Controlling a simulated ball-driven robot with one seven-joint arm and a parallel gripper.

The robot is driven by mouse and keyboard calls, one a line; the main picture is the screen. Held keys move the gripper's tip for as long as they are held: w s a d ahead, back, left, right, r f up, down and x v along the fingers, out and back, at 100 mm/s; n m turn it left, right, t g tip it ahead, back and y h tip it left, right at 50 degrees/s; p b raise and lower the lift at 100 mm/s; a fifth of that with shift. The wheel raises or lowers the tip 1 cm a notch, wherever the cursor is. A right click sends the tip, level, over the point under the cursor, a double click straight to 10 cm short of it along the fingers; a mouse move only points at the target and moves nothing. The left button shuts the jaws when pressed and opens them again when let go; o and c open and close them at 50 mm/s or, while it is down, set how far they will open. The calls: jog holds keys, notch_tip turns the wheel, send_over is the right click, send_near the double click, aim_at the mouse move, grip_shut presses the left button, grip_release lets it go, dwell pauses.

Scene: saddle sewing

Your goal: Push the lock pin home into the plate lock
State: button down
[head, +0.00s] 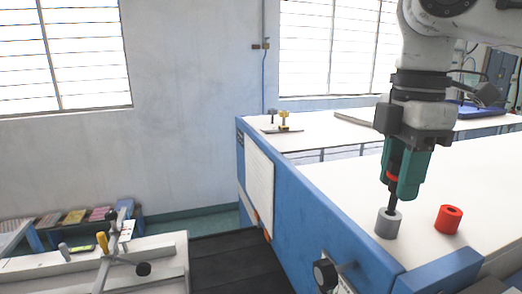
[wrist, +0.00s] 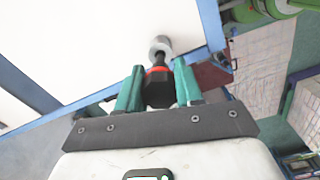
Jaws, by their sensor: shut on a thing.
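My gripper (head: 403,192) has teal fingers and points down over the near end of the white table. It is shut on a black pin with a red band (head: 391,179), which I take for the lock pin. The pin's thin lower end meets the top of a grey round block (head: 387,225); how deep it sits in the block is hidden. The wrist view also shows the pin (wrist: 158,88) between the fingers (wrist: 158,66), with the grey block (wrist: 160,44) beyond its tip. I cannot tell for sure whether this block is the plate lock.
A red round block with a hole (head: 448,220) stands just right of the grey one. The white tabletop (head: 450,175) around them is clear. A blue frame (head: 335,215) edges the table, with a black knob (head: 325,272) at the front.

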jog(key=shift+r+p, duration=1.9)
